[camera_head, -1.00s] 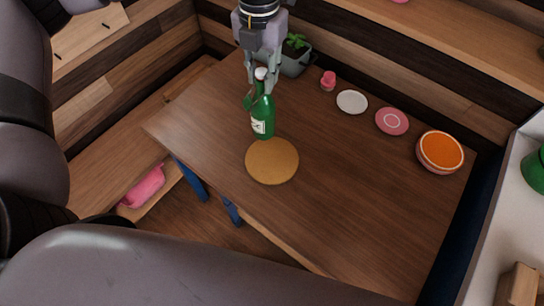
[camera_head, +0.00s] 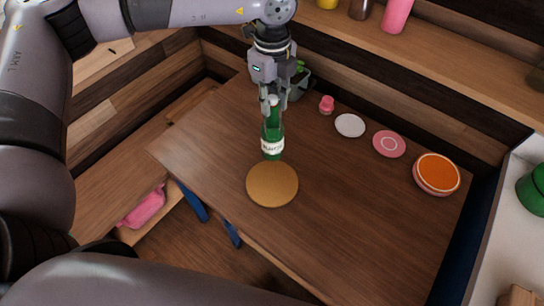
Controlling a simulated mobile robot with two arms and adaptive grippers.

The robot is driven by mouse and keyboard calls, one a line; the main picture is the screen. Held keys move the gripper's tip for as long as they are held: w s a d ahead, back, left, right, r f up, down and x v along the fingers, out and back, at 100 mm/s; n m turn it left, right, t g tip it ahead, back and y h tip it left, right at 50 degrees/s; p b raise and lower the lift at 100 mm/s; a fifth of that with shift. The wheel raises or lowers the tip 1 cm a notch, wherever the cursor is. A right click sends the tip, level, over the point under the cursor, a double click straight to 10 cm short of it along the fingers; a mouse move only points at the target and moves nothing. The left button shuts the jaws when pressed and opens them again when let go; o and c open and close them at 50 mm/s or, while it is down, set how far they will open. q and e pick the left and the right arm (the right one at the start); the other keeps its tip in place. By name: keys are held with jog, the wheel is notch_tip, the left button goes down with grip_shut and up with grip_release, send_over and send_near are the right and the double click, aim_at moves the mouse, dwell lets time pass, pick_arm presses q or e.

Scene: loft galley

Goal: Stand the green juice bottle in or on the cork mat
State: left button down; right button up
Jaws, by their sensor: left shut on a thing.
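The green juice bottle (camera_head: 272,146) with a white label is near the middle of the view, close to upright. My left gripper (camera_head: 272,108) comes down from above and is shut on its neck; the fingers partly hide the bottle top. The round tan cork mat (camera_head: 272,187) lies flat on the wooden table near its front edge, with nothing on it. The bottle's base shows right at the mat's far edge. I cannot tell whether it touches the table or hangs just above it. My right gripper is not in view.
A pink cup (camera_head: 326,104), a white plate (camera_head: 350,125), a pink plate (camera_head: 389,144) and orange-topped bowls (camera_head: 437,173) line the table's back right side. A potted plant (camera_head: 298,80) stands behind my gripper. The table's right front is clear.

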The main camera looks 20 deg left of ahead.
aim_at(272, 146)
pick_arm(q)
notch_tip(272, 146, down, 17)
jog(key=p, duration=0.5)
jog(key=shift+r, duration=0.1)
jog(key=shift+f, duration=0.2)
jog(key=c, duration=1.4)
grip_release()
jog(key=shift+o, duration=0.2)
jog(key=shift+r, duration=0.1)
